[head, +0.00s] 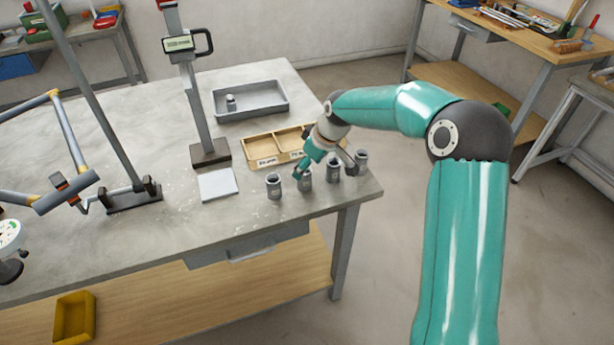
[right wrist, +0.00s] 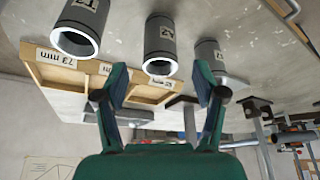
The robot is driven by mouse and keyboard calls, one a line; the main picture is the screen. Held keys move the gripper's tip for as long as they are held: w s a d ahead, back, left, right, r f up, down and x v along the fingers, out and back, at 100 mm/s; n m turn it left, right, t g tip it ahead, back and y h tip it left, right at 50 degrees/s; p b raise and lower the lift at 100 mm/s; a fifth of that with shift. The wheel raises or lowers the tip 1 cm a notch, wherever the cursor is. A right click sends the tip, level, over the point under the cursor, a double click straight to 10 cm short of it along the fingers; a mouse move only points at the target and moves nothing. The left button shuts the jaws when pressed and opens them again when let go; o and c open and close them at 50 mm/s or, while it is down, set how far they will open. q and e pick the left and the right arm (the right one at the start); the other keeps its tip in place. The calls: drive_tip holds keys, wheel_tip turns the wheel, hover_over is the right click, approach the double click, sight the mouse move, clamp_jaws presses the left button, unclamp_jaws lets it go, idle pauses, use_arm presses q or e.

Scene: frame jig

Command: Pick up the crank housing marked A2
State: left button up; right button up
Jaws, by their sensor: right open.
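Several grey cylindrical crank housings stand upright in a row near the table's front right edge in the head view, one at the row's left end (head: 273,188). The right wrist view is upside down; there the middle housing (right wrist: 160,42) bears a label that appears to read A2. My right gripper (right wrist: 160,88) is open and empty, its fingers apart on either side of that housing's near end, not visibly touching it. In the head view my right gripper (head: 325,170) is over the row and partly hides it. My left gripper is out of view.
Neighbouring housings (right wrist: 78,32) stand close on both sides. Behind the row is a wooden divided tray (head: 262,148) with size labels. A grey bin (head: 270,112) behind it holds one small cylinder. A white pad (head: 217,184) and a gauge stand (head: 192,100) are to the left.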

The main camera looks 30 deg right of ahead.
drive_tip(key=shift+w+a+f, duration=0.1)
drive_tip(key=shift+w+f, duration=0.15)
drive_tip(key=shift+f, duration=0.2)
drive_tip(key=p+x, duration=0.1)
drive_tip(key=x, duration=0.3)
drive_tip(key=shift+s+f+p, duration=0.1)
drive_tip(key=shift+f+p, duration=0.05)
drive_tip(key=shift+p, duration=0.15)
drive_tip(key=shift+f, duration=0.4)
drive_tip(key=c, duration=1.3)
